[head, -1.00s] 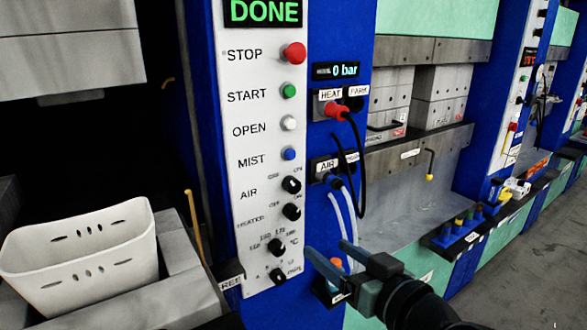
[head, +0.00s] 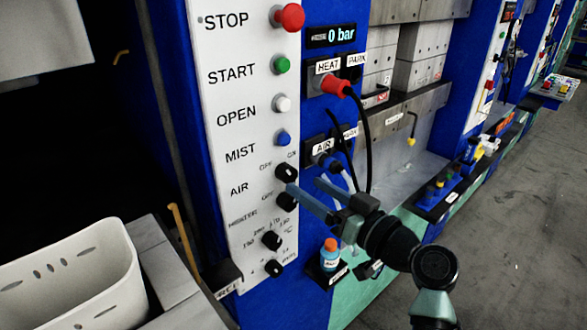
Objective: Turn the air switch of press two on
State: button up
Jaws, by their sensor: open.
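The white control panel (head: 215,120) of the near blue press fills the middle left of the head view; I see no press number on it. The air switch (head: 286,172) is a black rotary knob beside the AIR label, with OFF and ON marked above it. I cannot tell which mark it points to. My gripper (head: 304,185) is open and empty, reaching in from the lower right. Its fingertips are just below and right of the air switch, near the heater knob (head: 287,201), which they partly overlap. I cannot tell whether they touch anything.
A red stop button (head: 289,17) and other buttons sit above. Right of the panel, a red plug (head: 336,86) with a black cable and an AIR socket (head: 322,146) with hoses hang close by. A white bin (head: 70,280) stands lower left. An orange-capped bottle (head: 330,255) stands below my gripper.

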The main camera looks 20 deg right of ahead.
aim_at(292, 177)
jog(key=p+x, duration=0.1)
jog(key=x, duration=0.4)
grip_shut()
dwell(0.3)
